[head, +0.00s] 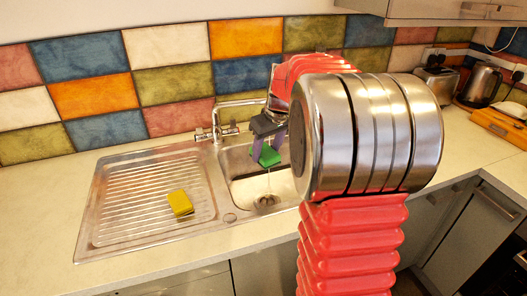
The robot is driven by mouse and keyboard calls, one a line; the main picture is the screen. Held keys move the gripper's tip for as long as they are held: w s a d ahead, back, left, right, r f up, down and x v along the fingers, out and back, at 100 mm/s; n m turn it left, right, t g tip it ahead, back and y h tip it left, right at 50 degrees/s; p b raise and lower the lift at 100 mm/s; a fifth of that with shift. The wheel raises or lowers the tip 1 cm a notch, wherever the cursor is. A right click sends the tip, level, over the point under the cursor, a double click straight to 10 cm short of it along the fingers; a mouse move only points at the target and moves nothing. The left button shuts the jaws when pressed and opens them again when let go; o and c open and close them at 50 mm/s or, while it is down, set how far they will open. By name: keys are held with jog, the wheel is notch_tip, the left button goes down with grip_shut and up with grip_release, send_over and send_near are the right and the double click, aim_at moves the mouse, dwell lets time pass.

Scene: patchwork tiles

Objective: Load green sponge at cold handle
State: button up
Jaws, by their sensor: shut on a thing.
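My gripper (267,148) is shut on the green sponge (269,157). It holds the sponge above the sink basin (241,190), to the right of the tap. The tap (217,120) is chrome and stands behind the sink. A handle (200,135) shows on its left and another (231,130) on its right. I cannot tell which is the cold one. My arm hides the right part of the basin.
A yellow sponge (180,203) lies on the ribbed metal drainboard (131,208) left of the basin. The counter (40,222) at the left is clear. A kettle (481,84), a toaster (437,80) and a wooden board (497,124) stand at the far right.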

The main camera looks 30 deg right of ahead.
jog(key=shift+w+d, duration=0.15)
jog(key=w+d+f, duration=0.2)
jog(key=w+d, duration=0.7)
jog(key=d, duration=0.1)
jog(key=shift+f, duration=0.4)
dwell(1.1)
dwell(0.5)
jog(key=s+a, duration=0.5)
jog(key=a, duration=0.1)
jog(key=shift+s, duration=0.15)
dwell(0.9)
jog(key=shift+d, duration=0.1)
dwell(0.8)
dwell(0.6)
jog(key=shift+s+a+r, duration=0.85)
jog(key=shift+a+r, duration=0.1)
jog(key=shift+r, duration=0.05)
jog(key=shift+s+a+r, duration=0.8)
jog(key=shift+a+r, duration=0.15)
jog(key=shift+r, duration=0.05)
